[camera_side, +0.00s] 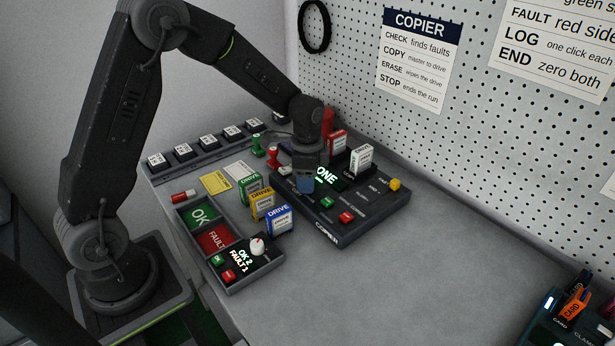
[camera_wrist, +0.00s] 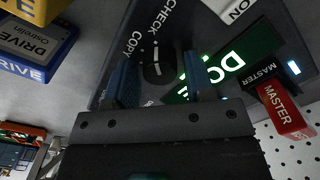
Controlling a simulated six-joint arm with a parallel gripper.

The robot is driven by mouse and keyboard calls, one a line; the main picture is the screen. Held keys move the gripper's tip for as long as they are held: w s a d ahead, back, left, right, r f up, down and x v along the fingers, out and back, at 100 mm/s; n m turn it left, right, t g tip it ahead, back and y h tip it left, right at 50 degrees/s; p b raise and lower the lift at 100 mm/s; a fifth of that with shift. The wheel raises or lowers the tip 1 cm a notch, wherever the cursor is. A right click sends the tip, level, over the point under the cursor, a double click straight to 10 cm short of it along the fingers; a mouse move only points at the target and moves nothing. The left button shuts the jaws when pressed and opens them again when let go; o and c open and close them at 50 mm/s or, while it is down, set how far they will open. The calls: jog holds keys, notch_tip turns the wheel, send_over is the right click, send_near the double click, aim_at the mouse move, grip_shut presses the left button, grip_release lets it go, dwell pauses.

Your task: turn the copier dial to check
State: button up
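The black copier (camera_side: 368,222) lies on the bench with a lit green screen (camera_side: 329,176), which reads DONE in the wrist view (camera_wrist: 232,62). Its dark round dial (camera_wrist: 158,72) carries white marks and sits beside the printed words CHECK (camera_wrist: 172,14) and COPY (camera_wrist: 134,43). I cannot tell surely which word the dial points at. My gripper (camera_side: 306,186) is pointed down over the copier's left part and hides the dial in the side view. In the wrist view my gripper (camera_wrist: 158,66) is open, its blue fingers apart on either side of the dial with gaps showing.
Green (camera_side: 250,188), yellow (camera_side: 262,204) and blue (camera_side: 280,219) drives stand left of the copier. A sorting tray (camera_side: 206,229) lies beyond them. A red MASTER block (camera_wrist: 283,112) and a white block (camera_side: 361,159) stand at the copier's back.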

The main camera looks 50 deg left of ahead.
jog(key=shift+o, duration=0.8)
notch_tip(320, 180, up, 14)
jog(key=s+d+r+n+t, duration=0.2)
jog(key=s+d+n, duration=0.1)
jog(key=s, duration=0.8)
jog(key=s+d+r+n+t, duration=0.3)
jog(key=s+n, duration=0.3)
jog(key=s, duration=0.5)
jog(key=shift+s+r+t, duration=0.15)
jog(key=shift+s+t, duration=0.1)
jog(key=shift+t, duration=0.05)
